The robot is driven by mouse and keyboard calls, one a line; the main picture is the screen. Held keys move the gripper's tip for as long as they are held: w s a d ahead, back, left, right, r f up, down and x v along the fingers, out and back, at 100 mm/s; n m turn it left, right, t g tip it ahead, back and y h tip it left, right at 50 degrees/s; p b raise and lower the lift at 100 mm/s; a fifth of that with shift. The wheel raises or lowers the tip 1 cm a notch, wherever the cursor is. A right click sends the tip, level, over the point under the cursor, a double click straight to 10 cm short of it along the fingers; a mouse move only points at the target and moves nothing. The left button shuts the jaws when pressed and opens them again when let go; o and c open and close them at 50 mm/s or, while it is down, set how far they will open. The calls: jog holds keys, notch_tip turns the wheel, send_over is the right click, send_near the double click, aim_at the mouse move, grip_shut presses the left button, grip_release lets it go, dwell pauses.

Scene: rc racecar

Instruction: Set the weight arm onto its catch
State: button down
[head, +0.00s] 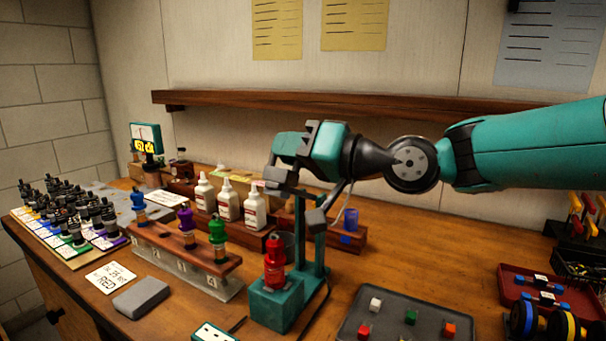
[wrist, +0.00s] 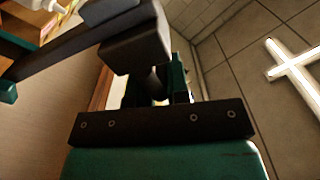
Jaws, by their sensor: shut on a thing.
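The teal stand has a square base (head: 276,303) and an upright column (head: 312,245) on the bench. A red capped bottle (head: 274,262) stands upright on the base. My gripper (head: 294,195) is at the top of the stand, above the bottle. It is shut on the weight arm, a dark bar (wrist: 62,52) with a teal end that crosses the upper left of the wrist view. The gripper (wrist: 150,75) also shows there, with a dark block covering part of the bar. The catch cannot be made out, and the contact with the bar is partly hidden.
White bottles (head: 228,201) stand in a wooden rack behind the stand. A rack of coloured capped bottles (head: 185,250) is to its left. A dark tray of small cubes (head: 410,320) is at front right. A wooden shelf (head: 330,104) runs along the wall behind my arm.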

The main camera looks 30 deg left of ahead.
aim_at(288, 179)
jog(key=shift+s+a+f+n+b, duration=0.1)
jog(key=shift+s+f+n+b, duration=0.8)
jog(key=shift+b, duration=0.9)
jog(key=shift+s+a+f+n+b, duration=0.1)
jog(key=shift+s+f+n+b, duration=0.8)
jog(key=shift+b, duration=0.9)
jog(key=shift+s+r+n, duration=0.15)
jog(key=shift+r+n, duration=0.05)
jog(key=shift+n, duration=0.1)
jog(key=c, duration=1.2)
grip_release()
jog(key=shift+o, duration=0.2)
jog(key=shift+d, duration=0.1)
